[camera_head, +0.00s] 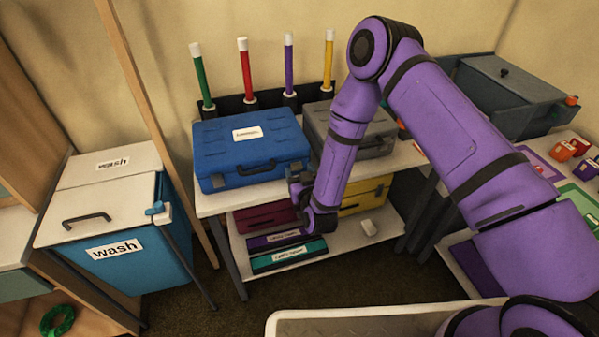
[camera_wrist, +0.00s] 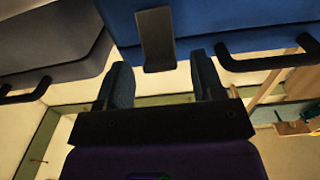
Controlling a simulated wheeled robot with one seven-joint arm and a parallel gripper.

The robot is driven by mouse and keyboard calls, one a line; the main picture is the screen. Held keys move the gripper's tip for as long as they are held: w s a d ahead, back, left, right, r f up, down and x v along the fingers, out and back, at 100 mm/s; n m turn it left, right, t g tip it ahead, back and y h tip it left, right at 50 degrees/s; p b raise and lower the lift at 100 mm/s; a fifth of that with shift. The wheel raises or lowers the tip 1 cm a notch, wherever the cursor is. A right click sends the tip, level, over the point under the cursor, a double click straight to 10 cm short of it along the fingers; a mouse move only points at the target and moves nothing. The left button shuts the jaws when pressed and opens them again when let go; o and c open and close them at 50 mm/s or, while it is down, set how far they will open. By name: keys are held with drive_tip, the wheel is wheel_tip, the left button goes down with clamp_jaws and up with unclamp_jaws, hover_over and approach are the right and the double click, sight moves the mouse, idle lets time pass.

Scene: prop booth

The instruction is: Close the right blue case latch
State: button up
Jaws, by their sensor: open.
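The blue case (camera_head: 235,160) lies shut-lidded on the white table top, with a white label on its lid and a dark handle (camera_head: 256,168) at its front. My gripper (camera_head: 300,190) is at the case's front right corner and hides the right latch in the head view. In the wrist view the blue case (camera_wrist: 225,25) fills the top. The right latch, a dark flat tab (camera_wrist: 157,40), stands out from its front edge. My gripper (camera_wrist: 163,82) is open, with one finger to each side of the tab's line and the tab just beyond the fingertips. Contact is not visible.
A grey case (camera_head: 350,128) stands close right of the blue one; it also shows in the wrist view (camera_wrist: 50,40). Several coloured wands (camera_head: 245,68) stand behind. The lower shelf (camera_head: 340,240) holds more cases. A blue wash bin (camera_head: 130,262) stands left.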

drive_tip(key=c, duration=0.9)
drive_tip(key=shift+w+a+r+g, duration=0.1)
drive_tip(key=shift+w+r+g, duration=0.25)
drive_tip(key=shift+g, duration=0.25)
drive_tip(key=shift+c, duration=0.2)
drive_tip(key=shift+w+a+r+g+h, duration=0.1)
drive_tip(key=shift+w+r+g+h, duration=0.2)
drive_tip(key=shift+g, duration=0.5)
drive_tip(key=shift+w+a+r+g+h, duration=0.1)
drive_tip(key=shift+w+r+g+h, duration=0.15)
drive_tip(key=shift+g, duration=0.55)
drive_tip(key=o, duration=0.9)
drive_tip(key=shift+f, duration=0.1)
drive_tip(key=shift+o, duration=0.2)
